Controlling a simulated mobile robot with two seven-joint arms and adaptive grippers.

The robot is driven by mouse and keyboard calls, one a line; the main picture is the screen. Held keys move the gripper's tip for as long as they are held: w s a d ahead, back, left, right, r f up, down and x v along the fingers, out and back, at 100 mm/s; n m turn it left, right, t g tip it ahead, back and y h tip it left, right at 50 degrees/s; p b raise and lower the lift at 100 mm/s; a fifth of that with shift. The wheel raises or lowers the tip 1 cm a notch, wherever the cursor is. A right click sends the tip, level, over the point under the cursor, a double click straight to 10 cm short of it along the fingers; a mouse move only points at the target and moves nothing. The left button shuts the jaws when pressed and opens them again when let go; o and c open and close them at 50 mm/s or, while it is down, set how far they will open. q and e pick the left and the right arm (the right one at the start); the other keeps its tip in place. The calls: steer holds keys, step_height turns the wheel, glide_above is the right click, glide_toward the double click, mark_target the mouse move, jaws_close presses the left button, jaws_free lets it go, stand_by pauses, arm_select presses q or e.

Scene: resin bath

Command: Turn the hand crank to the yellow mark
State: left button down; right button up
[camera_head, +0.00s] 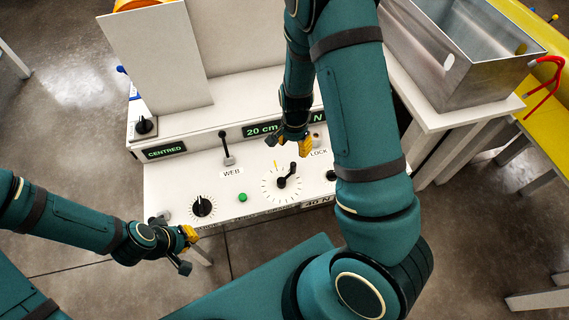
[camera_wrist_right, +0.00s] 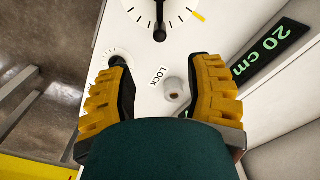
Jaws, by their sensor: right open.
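The hand crank (camera_head: 287,178) is black and sits on a ticked dial on the white front panel. Its arm points up and right in the head view, to the right of the yellow mark (camera_head: 275,163). My left gripper (camera_head: 187,251) appears open and empty in front of the panel's left end.
The LOCK knob (camera_wrist_right: 175,88) is close to the crank. A black pointer knob (camera_head: 202,206), a green button (camera_head: 242,197) and the WEB lever (camera_head: 227,150) are to the left. A metal bin (camera_head: 450,62) stands at right. My right arm covers part of the panel.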

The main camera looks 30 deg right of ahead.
mark_target(293, 164)
step_height(293, 164, down, 13)
steer(key=b, duration=0.2)
steer(key=shift+r+b, duration=0.15)
steer(key=shift+b, duration=0.2)
jaws_close()
